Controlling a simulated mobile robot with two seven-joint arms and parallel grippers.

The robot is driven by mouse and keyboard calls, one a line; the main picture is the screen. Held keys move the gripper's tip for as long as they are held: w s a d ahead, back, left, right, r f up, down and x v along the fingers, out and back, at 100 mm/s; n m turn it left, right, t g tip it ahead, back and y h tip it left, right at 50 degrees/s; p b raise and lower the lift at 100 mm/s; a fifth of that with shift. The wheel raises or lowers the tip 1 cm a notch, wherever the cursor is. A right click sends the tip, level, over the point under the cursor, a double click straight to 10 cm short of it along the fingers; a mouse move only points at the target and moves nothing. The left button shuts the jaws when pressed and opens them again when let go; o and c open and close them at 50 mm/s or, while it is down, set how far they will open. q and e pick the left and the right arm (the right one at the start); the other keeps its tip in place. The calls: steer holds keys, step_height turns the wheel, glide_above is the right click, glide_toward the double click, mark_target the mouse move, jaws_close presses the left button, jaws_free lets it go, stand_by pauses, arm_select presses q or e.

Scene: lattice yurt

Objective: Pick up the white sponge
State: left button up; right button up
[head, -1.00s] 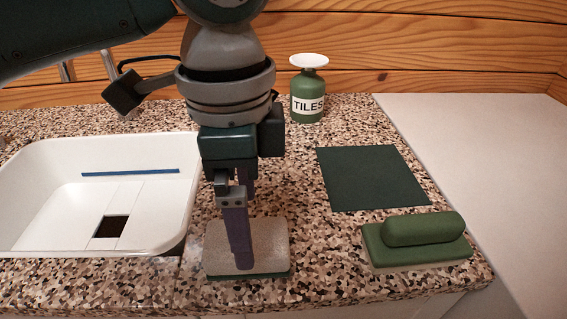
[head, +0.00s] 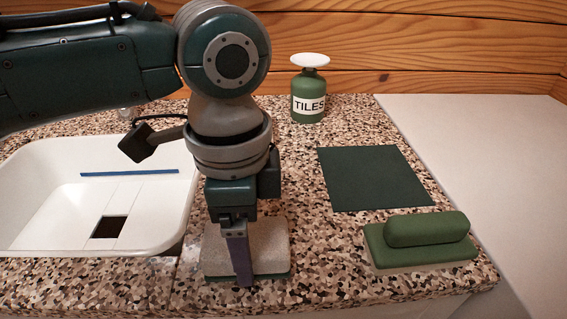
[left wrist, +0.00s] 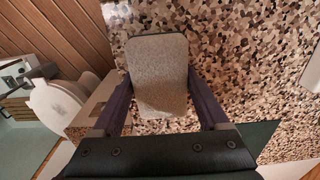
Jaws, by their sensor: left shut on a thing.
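The white sponge (head: 270,245), pale grey-white on top with a dark green underside, lies flat on the speckled counter in the head view. It also shows between my fingers in the left wrist view (left wrist: 160,85). My left gripper (head: 243,262) points straight down over it. One finger is in front of its near edge, and the other is hidden in the head view. In the left wrist view the fingers of my left gripper (left wrist: 160,78) stand along two opposite sides of the sponge, shut on it. My right gripper is in neither view.
A white sink (head: 60,215) with a blue strip (head: 130,173) is at left. A green bottle (head: 308,106) labelled TILES stands behind. A dark green mat (head: 375,180) and a green-handled block (head: 425,235) lie to the right. The counter's front edge is close to the sponge.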

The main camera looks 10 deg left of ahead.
arm_select(q)
steer(key=c, duration=0.5)
steer(key=shift+r, duration=0.1)
steer(key=shift+c, duration=0.2)
step_height(320, 180, up, 20)
steer(key=p, duration=0.3)
steer(key=shift+p, duration=0.4)
